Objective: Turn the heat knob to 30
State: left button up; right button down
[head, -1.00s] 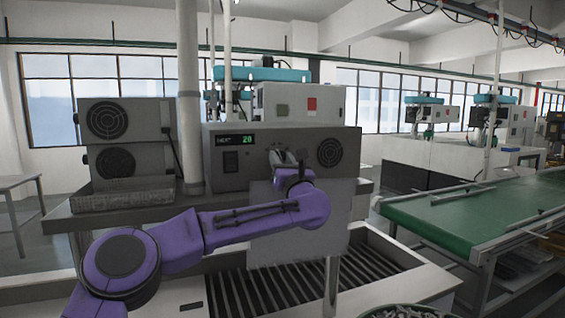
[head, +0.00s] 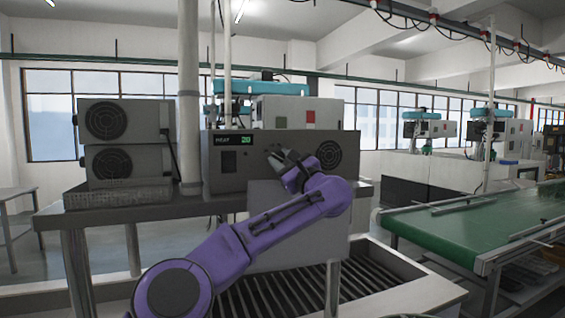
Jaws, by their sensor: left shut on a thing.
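The control box (head: 225,178) stands on a metal bench and faces me. My left gripper (head: 276,156) is shut on the heat knob at the box's front, right of the display and left of the round fan grille. The fingers cover the knob, so its pointer and marks are hidden. My purple left arm reaches up from the lower middle. My right gripper is not in view.
Two grey fan units (head: 119,121) are stacked at the left beside a vertical pole (head: 189,80). A slatted tank (head: 312,288) lies below the box. A green conveyor (head: 470,215) runs at the right.

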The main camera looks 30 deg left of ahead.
pick_arm(q)
jog(key=shift+n, duration=0.5)
jog(key=o, duration=1)
jog(key=shift+o, duration=0.2)
jog(key=shift+s+d+f, duration=0.1)
jog(key=shift+d+f, duration=0.05)
jog(key=b+v, duration=0.6)
jog(key=v, duration=0.4)
